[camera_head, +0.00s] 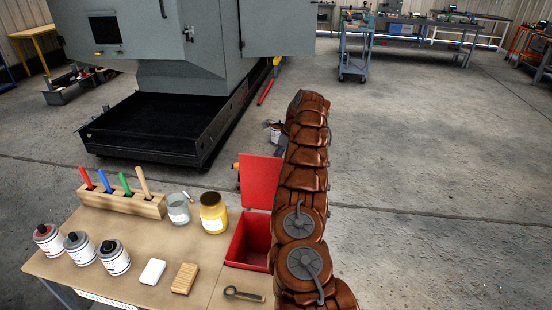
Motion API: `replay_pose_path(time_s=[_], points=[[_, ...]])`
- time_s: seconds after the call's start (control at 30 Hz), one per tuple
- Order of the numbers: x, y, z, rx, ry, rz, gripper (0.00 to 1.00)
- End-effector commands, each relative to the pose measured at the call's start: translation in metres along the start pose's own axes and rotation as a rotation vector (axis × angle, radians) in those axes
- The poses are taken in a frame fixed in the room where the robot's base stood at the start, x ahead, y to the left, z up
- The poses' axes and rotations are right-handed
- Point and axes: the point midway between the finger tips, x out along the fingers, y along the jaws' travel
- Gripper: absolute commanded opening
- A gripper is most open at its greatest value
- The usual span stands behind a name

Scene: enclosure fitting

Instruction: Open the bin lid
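The red bin (234,252) sits at the right side of the tan worktable, and its dark red inside shows from above. Its red lid (260,182) stands raised at the back of the bin, so the bin is open. My brown jointed arm reaches up the picture just right of the bin and covers the right edges of the bin and lid.
A grey machine stands behind. Floor at right is clear.

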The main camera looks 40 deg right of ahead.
Motion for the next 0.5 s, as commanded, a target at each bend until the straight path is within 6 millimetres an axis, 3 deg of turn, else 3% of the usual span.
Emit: replay_pose_path(time_s=[0.4, 0.5], points=[[-0.081, -0.001, -0.001, 0.000, 0.000, -0.007, 0.37], [-0.089, -0.001, -0.001, 0.000, 0.000, -0.004, 0.37]])
